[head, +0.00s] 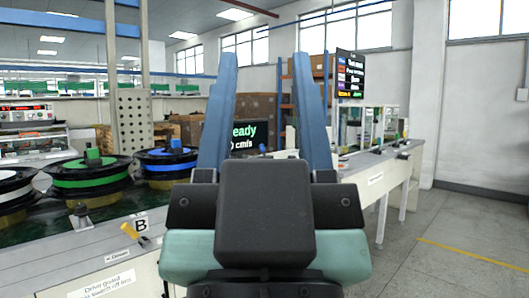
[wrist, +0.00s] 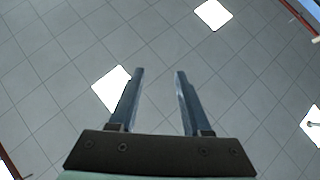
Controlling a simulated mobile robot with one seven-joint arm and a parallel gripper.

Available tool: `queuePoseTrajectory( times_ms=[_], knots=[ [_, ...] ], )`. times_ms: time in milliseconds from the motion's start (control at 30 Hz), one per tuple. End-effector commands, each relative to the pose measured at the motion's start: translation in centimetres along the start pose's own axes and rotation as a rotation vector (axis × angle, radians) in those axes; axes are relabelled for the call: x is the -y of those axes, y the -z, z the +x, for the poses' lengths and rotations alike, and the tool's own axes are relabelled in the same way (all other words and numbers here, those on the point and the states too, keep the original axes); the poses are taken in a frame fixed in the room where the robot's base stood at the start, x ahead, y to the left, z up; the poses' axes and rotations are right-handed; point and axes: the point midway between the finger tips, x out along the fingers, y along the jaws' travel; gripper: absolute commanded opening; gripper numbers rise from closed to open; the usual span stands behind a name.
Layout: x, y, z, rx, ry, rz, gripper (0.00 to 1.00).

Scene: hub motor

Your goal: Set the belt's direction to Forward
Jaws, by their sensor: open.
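The belt (head: 108,208) is a dark green strip on a grey bench at the left of the head view. A yellow-handled lever (head: 130,231) sits on the bench edge beside a "B" plate (head: 141,223). A dark knob (head: 80,216) stands behind it to the left. I cannot tell which control sets the direction; no Forward marking is readable. A screen (head: 246,137) reads "…eady" and "0 cm/s", partly hidden by my gripper. My gripper (head: 263,58) is raised in the middle, open and empty, right of these controls. In the wrist view (wrist: 160,72) its fingers point at the ceiling.
The floor (head: 440,237) at the right is clear.

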Motion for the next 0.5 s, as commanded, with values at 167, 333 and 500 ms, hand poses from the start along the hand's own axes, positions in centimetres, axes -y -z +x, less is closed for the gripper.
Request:
queuePoseTrajectory(
  times_ms=[167, 333, 500],
  knots=[
    [0.0, 0.5, 0.6, 0.0, 0.0, 0.0, 0.15],
    [0.0, 2.6, 2.7, 0.0, 0.0, 0.0, 0.0],
    [0.0, 6.1, 6.4, 0.0, 0.0, 0.0, 0.0]
  ],
)
